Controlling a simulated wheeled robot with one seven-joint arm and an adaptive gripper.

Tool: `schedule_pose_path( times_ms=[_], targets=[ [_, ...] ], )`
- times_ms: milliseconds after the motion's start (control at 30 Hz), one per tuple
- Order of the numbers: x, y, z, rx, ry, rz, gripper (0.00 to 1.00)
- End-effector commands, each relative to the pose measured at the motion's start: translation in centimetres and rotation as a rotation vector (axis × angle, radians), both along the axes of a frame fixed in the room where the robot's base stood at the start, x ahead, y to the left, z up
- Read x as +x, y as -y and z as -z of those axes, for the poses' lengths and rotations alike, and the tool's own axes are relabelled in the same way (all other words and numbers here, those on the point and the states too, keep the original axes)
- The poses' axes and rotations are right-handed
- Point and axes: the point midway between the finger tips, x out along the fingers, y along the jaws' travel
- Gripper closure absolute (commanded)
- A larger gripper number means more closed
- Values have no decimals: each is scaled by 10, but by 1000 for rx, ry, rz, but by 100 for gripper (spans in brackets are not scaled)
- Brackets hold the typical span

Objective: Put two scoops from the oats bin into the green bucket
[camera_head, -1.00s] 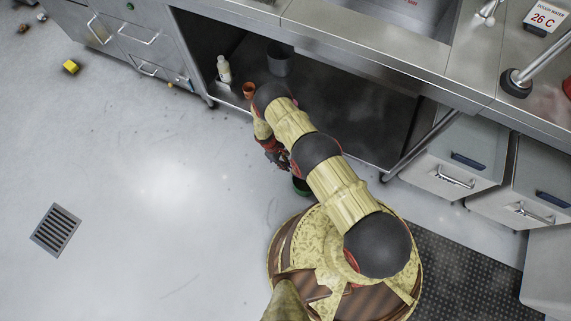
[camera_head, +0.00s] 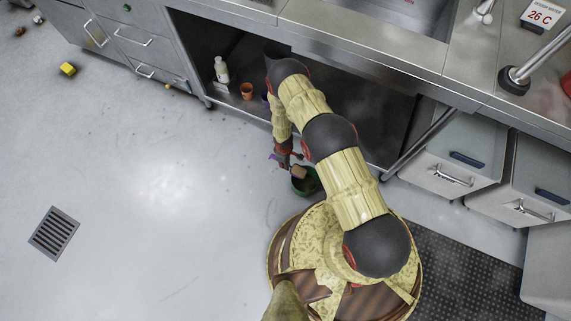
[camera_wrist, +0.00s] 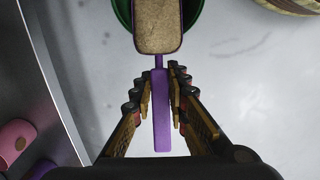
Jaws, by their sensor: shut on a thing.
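My gripper (camera_wrist: 161,88) is shut on the purple handle of a scoop (camera_wrist: 162,120). The scoop's bowl is filled level with a tan, grainy load (camera_wrist: 158,30). In the head view, my gripper (camera_head: 284,161) hangs low beside my base, and the scoop (camera_head: 299,172) reaches over the near-left part of the green bucket (camera_head: 309,186). The bucket's green rim also shows around the bowl in the wrist view (camera_wrist: 196,12). The bowl hides much of the bucket's inside, so its contents cannot be told. I cannot identify the oats bin for sure.
An open shelf under the steel counter (camera_head: 360,60) holds a white bottle (camera_head: 221,69) and an orange cup (camera_head: 247,91). A pink object (camera_wrist: 14,140) lies at left in the wrist view.

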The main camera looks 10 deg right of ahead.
Motion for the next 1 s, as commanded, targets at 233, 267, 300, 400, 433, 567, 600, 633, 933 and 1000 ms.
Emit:
schedule_pose_path(
  times_ms=[233, 267, 300, 400, 433, 567, 600, 633, 933, 1000],
  targets=[
    [-3, 2, -7, 47, 30, 2, 100],
    [-3, 3, -7, 55, 35, 2, 100],
    [-3, 4, -8, 66, 42, 2, 100],
    [-5, 6, -10, 90, 60, 2, 100],
    [-5, 6, -11, 97, 67, 2, 100],
    [-10, 12, -18, 161, 111, 8, 100],
    [-11, 14, -20, 188, 132, 9, 100],
    [-12, 16, -22, 209, 146, 8, 100],
    [-24, 32, -37, 414, 292, 9, 100],
    [-27, 35, -38, 456, 322, 8, 100]
  ],
)
